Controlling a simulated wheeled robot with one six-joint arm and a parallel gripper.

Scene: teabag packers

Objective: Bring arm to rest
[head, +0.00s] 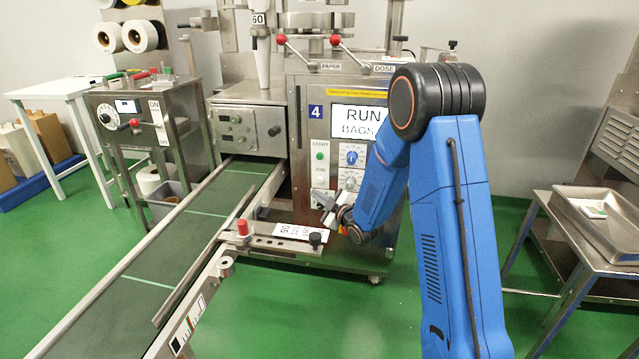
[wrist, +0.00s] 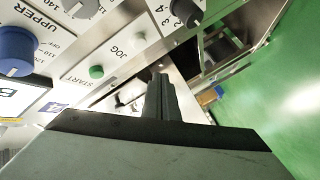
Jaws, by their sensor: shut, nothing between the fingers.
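My arm (head: 455,200) is blue with dark joints and stands bent in front of the packing machine in the head view. My gripper (head: 318,200) is at its end, low in front of the machine's control panel and above the right end of the guide rail bracket. In the wrist view the fingers of my gripper (wrist: 160,90) are together with nothing between them. The panel with a blue knob (wrist: 16,50) and a green START button (wrist: 96,72) is close by in the wrist view, apart from the fingers as far as I can see.
The packing machine (head: 300,110) with its RUN display (head: 362,122) stands behind the arm. A green conveyor (head: 185,240) runs toward the lower left. A steel table (head: 545,200) with a tray (head: 570,205) stands at the right. Green floor (head: 400,320) is free around the arm.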

